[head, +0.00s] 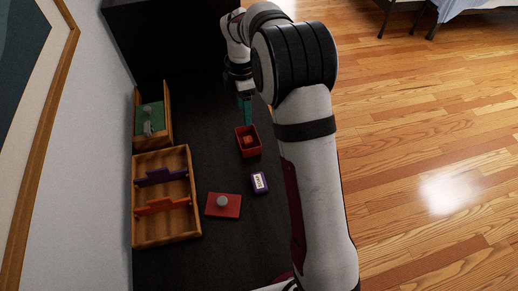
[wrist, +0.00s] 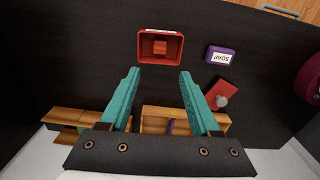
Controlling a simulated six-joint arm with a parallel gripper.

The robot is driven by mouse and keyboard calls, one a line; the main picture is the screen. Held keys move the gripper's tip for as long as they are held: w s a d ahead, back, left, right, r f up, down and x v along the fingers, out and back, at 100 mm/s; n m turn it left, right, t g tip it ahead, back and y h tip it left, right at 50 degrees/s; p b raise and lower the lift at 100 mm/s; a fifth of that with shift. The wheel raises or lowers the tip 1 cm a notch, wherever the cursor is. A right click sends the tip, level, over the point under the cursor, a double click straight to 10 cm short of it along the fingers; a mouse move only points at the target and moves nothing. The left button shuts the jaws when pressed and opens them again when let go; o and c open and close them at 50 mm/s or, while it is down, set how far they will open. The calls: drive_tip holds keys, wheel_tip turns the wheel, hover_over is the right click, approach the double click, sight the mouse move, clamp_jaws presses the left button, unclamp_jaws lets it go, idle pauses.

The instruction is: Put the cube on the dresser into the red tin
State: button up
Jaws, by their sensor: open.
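An orange-red cube (head: 248,139) lies inside the open red tin (head: 239,149) on the dark dresser top. In the wrist view the cube (wrist: 160,47) rests within the walls of the tin (wrist: 145,60), clear of the fingers. My gripper (head: 246,122) has teal fingers and is beside the tin's far end in the head view. In the wrist view my gripper (wrist: 159,74) is open, with nothing between its fingers. A red lid (head: 232,211) with a grey knob lies flat on the dresser, apart from the tin.
A purple soap box (head: 259,183) lies between the tin and lid. A wooden tray (head: 138,190) with purple and orange dividers stands by the wall. A wooden box (head: 165,122) with a green inside and a grey item is beyond it. My arm covers the dresser's right side.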

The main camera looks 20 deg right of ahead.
drive_tip(key=s+a+r+m, duration=0.1)
drive_tip(key=s+r+m, duration=0.85)
drive_tip(key=s, duration=0.35)
drive_tip(key=s+a+f+m+y, duration=0.1)
drive_tip(key=s+a+f+m, duration=0.1)
drive_tip(key=s+m, duration=1.2)
drive_tip(key=s, duration=0.7)
drive_tip(key=shift+m+y, duration=0.35)
drive_tip(key=shift+y, duration=0.05)
